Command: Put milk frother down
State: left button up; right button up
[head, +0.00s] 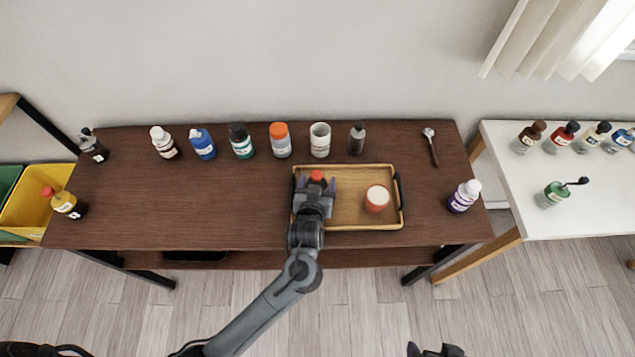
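My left gripper (317,183) is over the left part of a wooden tray (350,223), pointing away from me. A red-topped object (317,175) is between its fingertips. Its lower part is hidden, so I cannot tell whether the fingers touch it or whether it is the milk frother. A thin dark utensil with a pale round head (431,146) lies at the back right of the dark table; it may be a frother or a spoon. Part of my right gripper (435,350) shows at the bottom edge, away from the table; its fingers are unclear.
Several bottles and a white cup (320,140) line the table's back. A purple bottle (464,196) stands right. The table's left-centre (190,205) is clear.

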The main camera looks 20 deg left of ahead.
pick_arm(q)
jog(key=shift+r, duration=0.1)
jog(key=shift+r, duration=0.15)
jog(key=p+v, duration=0.2)
jog(key=v, duration=0.9)
jog(key=shift+s+p, duration=0.35)
jog(key=shift+s+h, duration=0.25)
jog(key=shift+h, duration=0.15)
jog(key=s+a+f+m+g+h, duration=0.1)
jog(key=s+a+m+g, duration=0.1)
jog(key=s, duration=0.6)
jog(key=s+a+f+m+g+h, duration=0.1)
jog(key=s+a+m+g+h, duration=0.1)
jog(key=s+a+g, duration=0.3)
jog(key=s+m+g, duration=0.1)
jog(key=s+g, duration=0.1)
jog(key=s, duration=0.1)
jog(key=shift+s+f, duration=0.3)
jog(key=shift+s, duration=0.1)
jog(key=shift+d, duration=0.1)
notch_tip(320, 180, up, 32)
jog(key=p, duration=3.1)
jog(key=shift+p, duration=0.35)
